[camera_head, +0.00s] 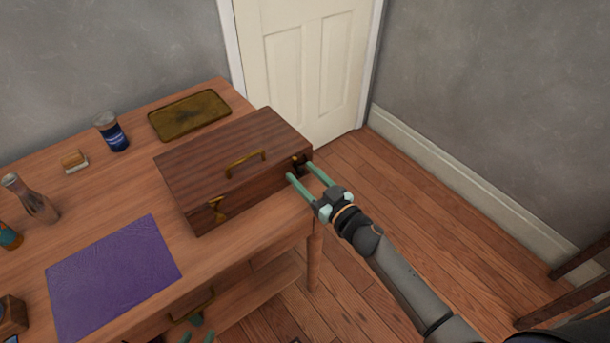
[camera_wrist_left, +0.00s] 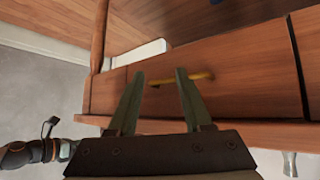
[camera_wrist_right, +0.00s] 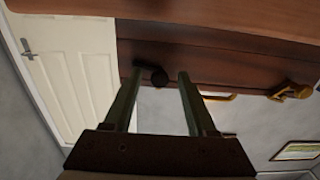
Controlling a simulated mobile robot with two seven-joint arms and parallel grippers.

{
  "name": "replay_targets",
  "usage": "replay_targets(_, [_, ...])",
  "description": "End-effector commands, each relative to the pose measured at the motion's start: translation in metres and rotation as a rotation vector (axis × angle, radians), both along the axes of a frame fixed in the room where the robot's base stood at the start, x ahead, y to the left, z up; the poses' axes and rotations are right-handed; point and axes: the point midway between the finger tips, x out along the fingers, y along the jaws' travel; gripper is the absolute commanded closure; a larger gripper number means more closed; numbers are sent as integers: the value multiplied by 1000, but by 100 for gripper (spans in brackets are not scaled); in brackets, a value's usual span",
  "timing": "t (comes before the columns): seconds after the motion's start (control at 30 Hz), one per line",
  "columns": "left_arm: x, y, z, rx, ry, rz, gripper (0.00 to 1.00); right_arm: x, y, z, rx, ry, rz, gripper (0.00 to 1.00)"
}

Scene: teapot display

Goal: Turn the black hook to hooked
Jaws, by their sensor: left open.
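A dark wooden case (camera_head: 235,160) lies on the table with a brass handle on its lid. The black hook (camera_head: 298,161) is at the right end of its front. It also shows as a dark round piece in the right wrist view (camera_wrist_right: 158,76). Whether it is hooked cannot be told. My right gripper (camera_head: 301,171) is open in front of the hook. In the right wrist view its fingers stand either side of the hook, with no clear contact. A brass hook (camera_head: 217,208) is at the front left. My left gripper (camera_wrist_left: 160,74) is open and empty before the table's drawer.
The table (camera_head: 205,260) holds a purple mat (camera_head: 115,275), a brass tray (camera_head: 190,114), a blue can (camera_head: 112,132), a brush (camera_head: 75,160) and a glass bottle (camera_head: 32,198). A drawer with a brass handle (camera_wrist_left: 185,78) is below.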

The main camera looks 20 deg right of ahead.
Motion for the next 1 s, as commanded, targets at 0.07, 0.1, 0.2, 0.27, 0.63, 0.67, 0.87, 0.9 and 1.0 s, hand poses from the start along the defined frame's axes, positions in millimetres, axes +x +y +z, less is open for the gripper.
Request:
replay_targets(0.07, [0,0,0,-1,-1,-1,50,0,0,0,0,0,0,53])
replay_targets(0.1, [0,0,0,-1,-1,-1,50,0,0,0,0,0,0,57])
replay_targets(0.2, [0,0,0,-1,-1,-1,50,0,0,0,0,0,0,68])
replay_targets(0.27, [0,0,0,-1,-1,-1,50,0,0,0,0,0,0,75])
replay_targets(0.63, [-4,-1,-1,-1,6,-1,50,0,0,0,0,0,0,100])
replay_targets(0.67, [-4,-1,-2,-1,7,-1,50,0,0,0,0,0,0,100])
replay_targets(0.87, [-6,-1,-3,-1,12,0,50,0,0,0,-4,-1,0,100])
replay_targets(0.9, [-6,0,-3,-1,12,0,50,0,0,0,-8,-3,0,100])
replay_targets(1.0, [-6,0,-2,-1,12,0,50,-1,0,0,-28,-10,0,100])
